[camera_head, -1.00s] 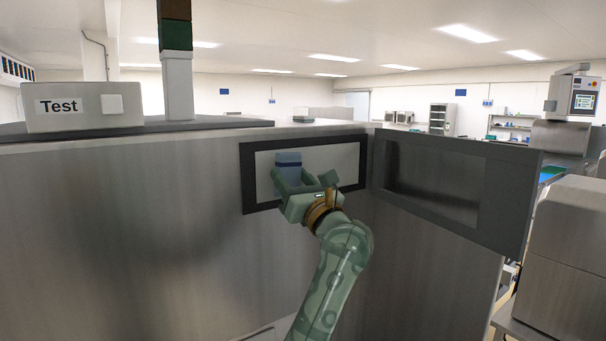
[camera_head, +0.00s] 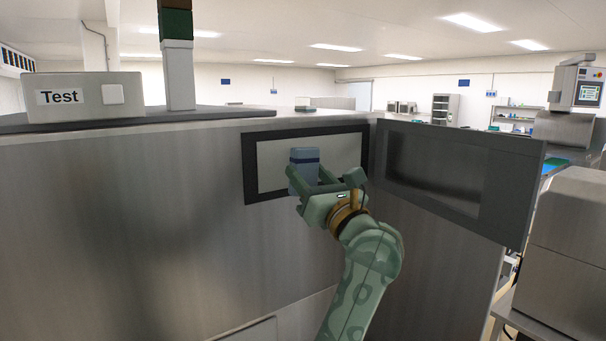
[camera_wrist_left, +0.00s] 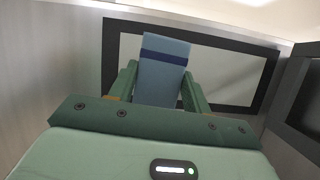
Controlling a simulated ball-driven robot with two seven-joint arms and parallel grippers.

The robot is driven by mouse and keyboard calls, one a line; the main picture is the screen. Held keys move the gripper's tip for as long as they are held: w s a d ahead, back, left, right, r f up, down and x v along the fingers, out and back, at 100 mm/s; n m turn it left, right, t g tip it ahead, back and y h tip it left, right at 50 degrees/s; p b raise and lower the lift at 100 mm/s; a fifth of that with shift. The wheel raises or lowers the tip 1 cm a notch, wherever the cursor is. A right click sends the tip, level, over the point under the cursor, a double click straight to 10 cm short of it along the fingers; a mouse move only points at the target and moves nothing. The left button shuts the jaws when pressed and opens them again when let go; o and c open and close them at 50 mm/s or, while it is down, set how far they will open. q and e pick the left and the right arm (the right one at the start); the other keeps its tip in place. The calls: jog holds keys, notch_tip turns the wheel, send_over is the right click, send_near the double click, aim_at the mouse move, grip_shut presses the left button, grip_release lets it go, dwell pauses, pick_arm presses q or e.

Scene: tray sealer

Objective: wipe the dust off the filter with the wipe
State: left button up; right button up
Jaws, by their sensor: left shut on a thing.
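The filter (camera_head: 340,153) is a pale grey panel in a dark frame on the steel machine's side; it also shows in the left wrist view (camera_wrist_left: 222,75). The wipe (camera_head: 304,160) is a light blue block with a dark blue band. My left gripper (camera_head: 322,182) is shut on the wipe, which is upright in front of the filter's middle. In the left wrist view the wipe (camera_wrist_left: 163,68) stands between the two green fingers. I cannot tell whether it touches the filter. The wipe's lower part is hidden by the gripper. My right gripper is not in view.
A dark-framed door (camera_head: 455,175) stands open just right of the filter. A box labelled Test (camera_head: 85,97) and a light column (camera_head: 178,75) stand on top of the machine. Steel equipment (camera_head: 568,235) stands at the right.

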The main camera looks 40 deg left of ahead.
pick_arm(q)
jog(key=shift+d, duration=0.1)
jog(key=shift+s+d, duration=0.25)
jog(key=shift+d, duration=0.5)
jog(key=shift+s+d, duration=0.2)
jog(key=shift+d, duration=0.5)
jog(key=shift+a, duration=0.1)
